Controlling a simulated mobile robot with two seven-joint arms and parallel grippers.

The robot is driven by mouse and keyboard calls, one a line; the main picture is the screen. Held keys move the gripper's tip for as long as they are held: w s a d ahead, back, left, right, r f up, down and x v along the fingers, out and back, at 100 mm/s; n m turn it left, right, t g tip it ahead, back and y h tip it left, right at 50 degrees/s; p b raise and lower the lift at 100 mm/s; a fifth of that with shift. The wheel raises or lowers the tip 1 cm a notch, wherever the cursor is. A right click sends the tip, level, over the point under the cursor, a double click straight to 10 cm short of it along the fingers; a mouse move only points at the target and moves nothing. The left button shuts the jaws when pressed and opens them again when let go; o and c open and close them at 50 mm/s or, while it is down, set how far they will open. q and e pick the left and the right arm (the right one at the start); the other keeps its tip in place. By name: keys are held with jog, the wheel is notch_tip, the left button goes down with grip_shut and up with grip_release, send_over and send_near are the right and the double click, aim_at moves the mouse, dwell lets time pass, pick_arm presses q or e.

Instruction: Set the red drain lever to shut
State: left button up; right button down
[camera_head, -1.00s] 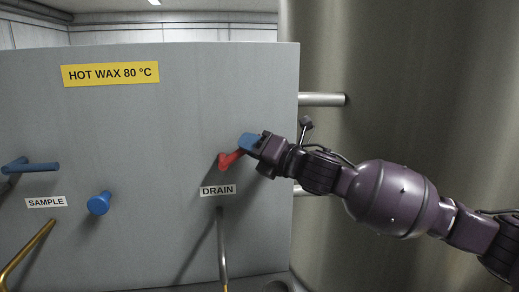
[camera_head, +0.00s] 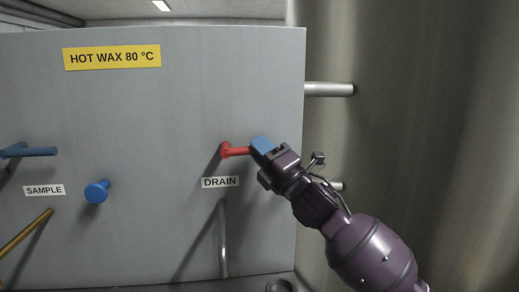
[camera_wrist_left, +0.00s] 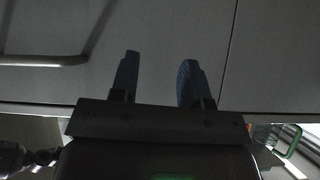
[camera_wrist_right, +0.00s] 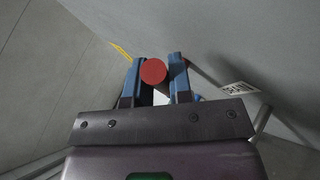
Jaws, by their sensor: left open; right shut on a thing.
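The red drain lever (camera_head: 236,151) sticks out from its pivot on the grey panel, above the DRAIN label (camera_head: 220,182). It points right and is close to level in the head view. My right gripper (camera_head: 260,146) is shut on its free end. In the right wrist view the lever's round red end (camera_wrist_right: 153,71) sits between the two blue fingers of my right gripper (camera_wrist_right: 154,80). My left gripper (camera_wrist_left: 157,78) is open and empty in the left wrist view, in front of a grey surface. It is not in the head view.
A blue knob (camera_head: 97,191) and a blue lever (camera_head: 30,152) near the SAMPLE label (camera_head: 44,190) are on the panel's left. A metal drain pipe (camera_head: 223,245) hangs below the DRAIN label. A large metal tank (camera_head: 420,130) and pipe (camera_head: 329,90) stand right of the panel.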

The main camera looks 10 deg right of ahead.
pick_arm(q)
jog(key=shift+s+d+f, duration=0.1)
jog(key=shift+s+f, duration=0.05)
jog(key=shift+f, duration=0.2)
pick_arm(e)
jog(key=shift+f+m+t, duration=0.35)
jog(key=shift+m+t, duration=0.05)
jog(key=shift+m, duration=0.2)
jog(key=c, duration=1)
grip_release()
jog(key=shift+c, duration=0.2)
